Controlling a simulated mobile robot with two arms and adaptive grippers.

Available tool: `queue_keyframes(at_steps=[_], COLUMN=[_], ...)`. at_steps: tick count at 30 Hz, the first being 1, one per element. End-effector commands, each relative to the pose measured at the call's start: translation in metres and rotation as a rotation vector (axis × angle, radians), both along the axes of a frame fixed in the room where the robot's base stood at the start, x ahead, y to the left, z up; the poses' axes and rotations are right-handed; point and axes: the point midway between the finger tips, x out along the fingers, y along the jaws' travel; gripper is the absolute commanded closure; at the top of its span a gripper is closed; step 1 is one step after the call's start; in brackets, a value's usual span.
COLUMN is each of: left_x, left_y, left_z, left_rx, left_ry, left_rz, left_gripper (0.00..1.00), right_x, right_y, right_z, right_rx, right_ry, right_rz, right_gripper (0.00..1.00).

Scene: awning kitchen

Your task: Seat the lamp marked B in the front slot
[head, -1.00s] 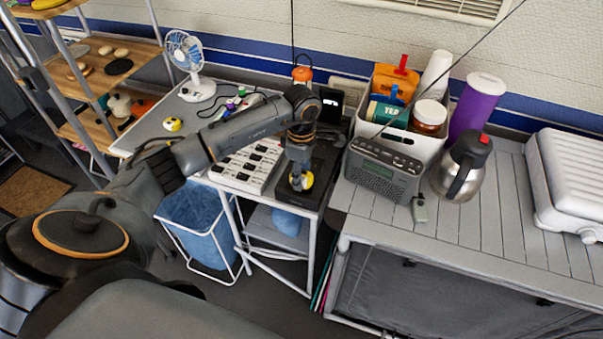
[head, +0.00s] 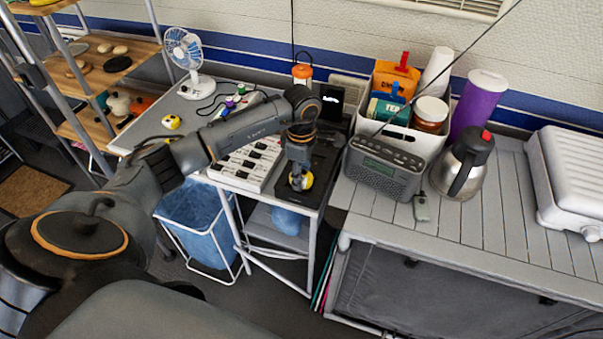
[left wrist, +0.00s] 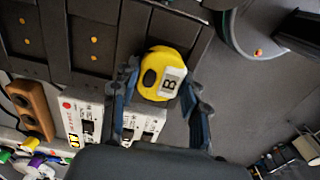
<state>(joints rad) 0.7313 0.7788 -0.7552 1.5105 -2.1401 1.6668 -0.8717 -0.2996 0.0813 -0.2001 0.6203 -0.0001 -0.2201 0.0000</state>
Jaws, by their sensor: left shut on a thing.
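The yellow lamp marked B (left wrist: 155,63) is between the fingers of my left gripper (left wrist: 163,80), with its white B label facing the wrist camera. In the head view my left gripper (head: 300,173) points down, shut on the lamp (head: 301,182), at the near end of the black slotted dock (head: 322,163). The dock (left wrist: 92,25) also shows in the left wrist view, with orange dots in its bays; the lamp overlaps its end bay. The lamp hides that slot, so I cannot tell whether it touches. My right gripper is not in view.
A white switch panel (head: 238,172) stands left of the dock, and a grey radio (head: 383,168) stands close on its right. Another yellow round item (head: 172,122) lies on the grey table. A black phone-like screen (head: 332,100) stands behind the dock.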

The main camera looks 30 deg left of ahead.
Motion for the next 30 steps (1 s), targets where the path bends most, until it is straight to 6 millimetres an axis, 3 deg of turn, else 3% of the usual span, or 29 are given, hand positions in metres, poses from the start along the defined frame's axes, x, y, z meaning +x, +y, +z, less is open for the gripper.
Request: queue_keyframes(at_steps=[29, 30], left_x=[-0.0007, -0.0008], left_y=[-0.0006, -0.0007], left_z=[-0.0051, -0.0052], left_rx=[0.000, 0.000], left_ry=[0.002, 0.002], left_rz=[-0.001, -0.001], left_gripper=[0.83, 0.53], right_x=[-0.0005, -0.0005], right_y=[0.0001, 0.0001], right_z=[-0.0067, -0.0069], right_rx=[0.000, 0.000], right_ry=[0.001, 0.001], right_rz=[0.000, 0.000], right_gripper=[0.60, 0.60])
